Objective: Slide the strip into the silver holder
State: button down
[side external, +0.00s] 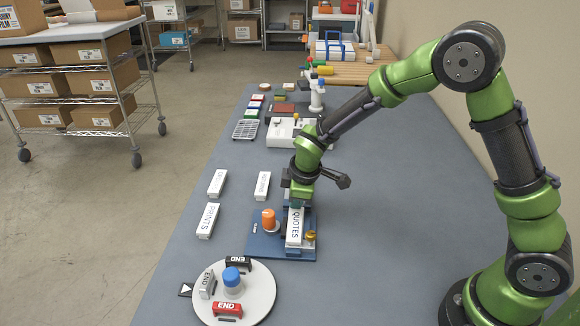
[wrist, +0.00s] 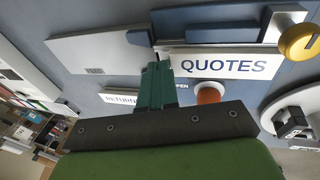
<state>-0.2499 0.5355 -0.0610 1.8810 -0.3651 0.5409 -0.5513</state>
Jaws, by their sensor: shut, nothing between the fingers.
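My gripper (wrist: 155,68) is shut and empty, its teal fingertips at the near-left end of the white QUOTES block (wrist: 225,65). I cannot tell if they touch it. That block (side external: 294,228) lies on a blue fixture (side external: 268,243) in the side view, below my wrist. The silver holder (side external: 207,285), marked END, stands on the round white turntable (side external: 262,300), left of a blue-capped jar.
An orange knob (side external: 269,219) and a brass knob (side external: 310,236) are on the fixture. White labelled blocks (side external: 208,220) lie to the left.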

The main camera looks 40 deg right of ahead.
jog(key=shift+w+d, duration=0.2)
jog(key=shift+w+d+r, duration=0.1)
jog(key=shift+w, duration=0.05)
notch_tip(320, 180, up, 12)
dwell(1.3)
jog(key=s+d+r+m+t+y, duration=0.1)
jog(key=s+r+m, duration=0.2)
jog(key=s, duration=0.4)
jog(key=s+r+m+t+y, duration=0.1)
jog(key=s+r+m, duration=0.2)
jog(key=s+m, duration=0.2)
jog(key=s+d+r+m+t, duration=0.1)
jog(key=s+m, duration=0.4)
jog(key=s, duration=0.6)
jog(key=shift+d+r+t+y, duration=0.4)
jog(key=shift+r+t, duration=0.1)
jog(key=shift+r, duration=0.45)
jog(key=shift+w, duration=0.1)
